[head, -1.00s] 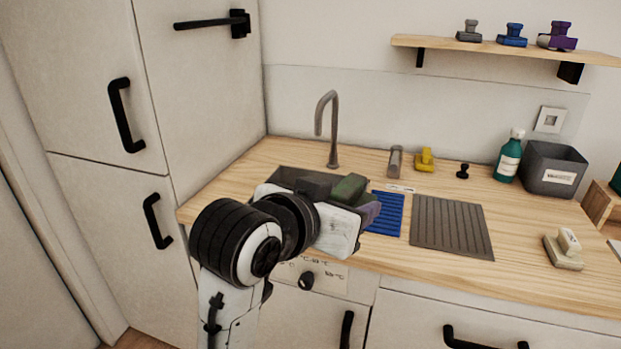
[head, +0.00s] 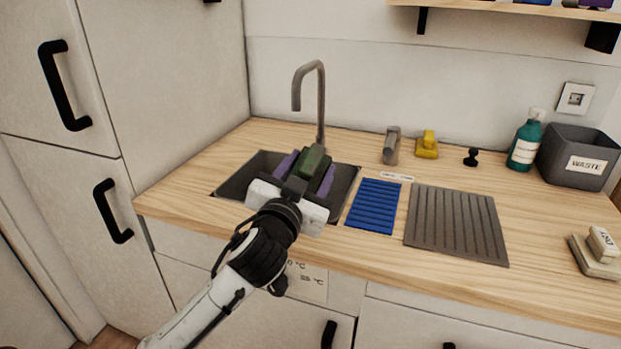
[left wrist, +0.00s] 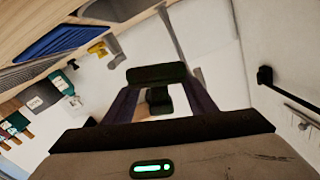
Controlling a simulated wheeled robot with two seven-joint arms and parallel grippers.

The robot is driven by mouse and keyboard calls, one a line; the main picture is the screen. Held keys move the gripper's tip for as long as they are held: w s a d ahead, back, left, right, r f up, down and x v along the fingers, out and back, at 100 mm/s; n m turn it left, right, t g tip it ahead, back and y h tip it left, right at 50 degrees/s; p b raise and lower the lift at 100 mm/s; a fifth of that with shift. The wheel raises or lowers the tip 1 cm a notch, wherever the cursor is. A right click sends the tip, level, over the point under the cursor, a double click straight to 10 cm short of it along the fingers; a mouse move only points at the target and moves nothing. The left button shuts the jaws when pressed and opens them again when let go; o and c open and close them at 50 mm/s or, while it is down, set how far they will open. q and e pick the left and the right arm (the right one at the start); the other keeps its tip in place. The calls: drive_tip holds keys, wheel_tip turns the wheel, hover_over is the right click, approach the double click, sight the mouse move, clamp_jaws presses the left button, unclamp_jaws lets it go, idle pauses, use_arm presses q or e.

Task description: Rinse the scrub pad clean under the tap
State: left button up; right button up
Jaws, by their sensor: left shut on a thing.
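My left gripper (head: 305,172) is shut on a dark green scrub pad (head: 315,158), with its purple fingers on either side. In the left wrist view the pad (left wrist: 156,73) shows between the fingers. The gripper is over the dark sink basin (head: 237,172), in front of the grey tap (head: 320,105). The tap's spout opening hangs up and to the left of the pad in the head view. No water shows coming from it. Whether the pad is dirty cannot be told. My right gripper is not in view.
Right of the sink lie a blue ribbed mat (head: 375,205) and a grey ribbed drainer (head: 457,224). Behind stand a grey cylinder (head: 391,146), a yellow object (head: 427,146) and a small black knob (head: 471,156). A green bottle (head: 525,142) and a waste bin (head: 578,157) are farther right.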

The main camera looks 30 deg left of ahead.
sight(302, 160)
use_arm(q)
drive_tip(key=shift+w+a, duration=0.35)
drive_tip(key=shift+a, duration=0.1)
drive_tip(key=w+a, duration=0.1)
drive_tip(key=w+a+f+b, duration=0.1)
drive_tip(key=a, duration=0.1)
drive_tip(key=shift+w+a, duration=0.15)
drive_tip(key=shift+w, duration=0.15)
drive_tip(key=w+a+f+b, duration=0.1)
drive_tip(key=w+a+b, duration=0.1)
drive_tip(key=w+a, duration=0.3)
drive_tip(key=shift+a+f, duration=0.3)
drive_tip(key=shift+a, duration=0.6)
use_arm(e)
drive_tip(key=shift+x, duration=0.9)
use_arm(q)
drive_tip(key=shift+w, duration=0.1)
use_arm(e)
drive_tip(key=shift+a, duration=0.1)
use_arm(q)
drive_tip(key=s+d+p, duration=0.1)
drive_tip(key=s+d, duration=0.4)
drive_tip(key=d, duration=0.1)
drive_tip(key=shift+d, duration=0.2)
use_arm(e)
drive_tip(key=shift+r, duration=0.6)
